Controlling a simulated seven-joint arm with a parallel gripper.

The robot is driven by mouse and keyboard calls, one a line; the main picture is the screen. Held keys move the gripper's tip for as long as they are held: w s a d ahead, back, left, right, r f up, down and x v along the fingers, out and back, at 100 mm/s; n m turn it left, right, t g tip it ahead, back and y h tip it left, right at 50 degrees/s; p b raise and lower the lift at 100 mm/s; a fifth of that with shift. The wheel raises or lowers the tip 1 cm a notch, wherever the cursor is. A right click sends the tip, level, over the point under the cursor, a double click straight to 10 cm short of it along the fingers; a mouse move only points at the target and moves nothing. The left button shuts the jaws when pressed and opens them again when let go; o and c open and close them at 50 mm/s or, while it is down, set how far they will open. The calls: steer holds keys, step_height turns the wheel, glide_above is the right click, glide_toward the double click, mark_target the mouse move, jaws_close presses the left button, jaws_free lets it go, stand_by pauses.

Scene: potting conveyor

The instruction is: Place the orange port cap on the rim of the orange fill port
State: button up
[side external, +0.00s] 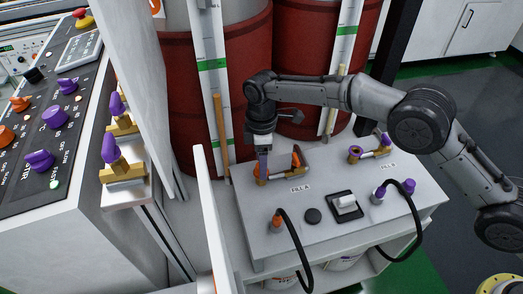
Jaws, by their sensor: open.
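The orange fill port (261,181) stands at the left back of the grey bench panel, by the "FILL A" label. My gripper (262,166) points straight down over it, with its fingertips at the height of the port's top. The fingers are open, but seen nearly edge-on, so the gap between them hardly shows. Some orange shows right at the fingertips. I cannot tell whether it is the port cap or the port's own rim, or whether a cap sits level there. A brass pipe with an orange valve handle (296,157) stands just right of the port.
A purple port (355,153) with its purple-handled valve stands at the right back. In front are an orange cable plug (278,221), a black knob (313,215), a white switch (345,203) and purple pieces (409,186). Red drums (200,110) and upright gauges stand behind.

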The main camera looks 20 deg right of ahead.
step_height(320, 180, up, 12)
steer(key=shift+w, duration=0.15)
stand_by(0.4)
steer(key=s+d+r+m+t, duration=0.1)
steer(key=s+d+r+m, duration=0.15)
steer(key=d+r, duration=0.55)
steer(key=s+d+r+m+t, duration=0.1)
steer(key=s+d+r+m, duration=0.15)
steer(key=d+r, duration=0.5)
steer(key=s+d+r+m+t, duration=0.1)
steer(key=s+d+r+m, duration=0.3)
steer(key=s+d, duration=0.7)
steer(key=s+d+f+m+t, duration=0.1)
steer(key=s+d+f+m, duration=0.2)
steer(key=s, duration=0.6)
steer(key=s+d+f+m+t, duration=0.1)
steer(key=s+d+f+m, duration=0.3)
steer(key=s, duration=0.5)
step_height(320, 180, down, 2)
steer(key=shift+s+d+f+t, duration=0.15)
steer(key=shift+d+t, duration=0.25)
steer(key=shift+d, duration=0.8)
